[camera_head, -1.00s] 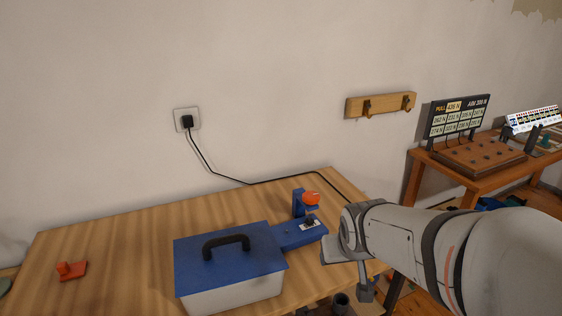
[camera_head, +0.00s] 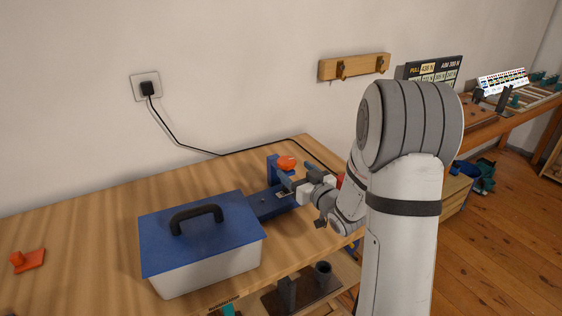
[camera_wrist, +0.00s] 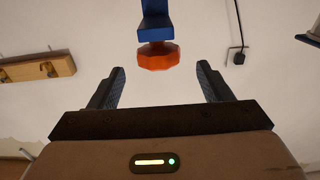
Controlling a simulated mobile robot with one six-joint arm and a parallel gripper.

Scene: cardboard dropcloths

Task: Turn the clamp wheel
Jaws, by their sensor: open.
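The orange clamp wheel (camera_head: 287,162) sits at the top of a blue clamp stand (camera_head: 272,168) on the wooden table. In the wrist view the wheel (camera_wrist: 158,56) hangs from the blue part (camera_wrist: 155,22), centred ahead of my jaws and beyond the fingertips. My gripper (camera_wrist: 161,82) is open with nothing between its fingers. In the head view my gripper (camera_head: 288,183) is just below and right of the wheel, over the blue base (camera_head: 268,203). I see a gap between fingers and wheel in the wrist view. My arm hides part of the table's right end.
A white toolbox (camera_head: 205,268) with a blue lid stands left of the clamp. A black cable (camera_head: 240,150) runs from the wall socket (camera_head: 146,88) behind the clamp. A wooden hook rail (camera_head: 354,67) is on the wall. The table's left part is largely clear.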

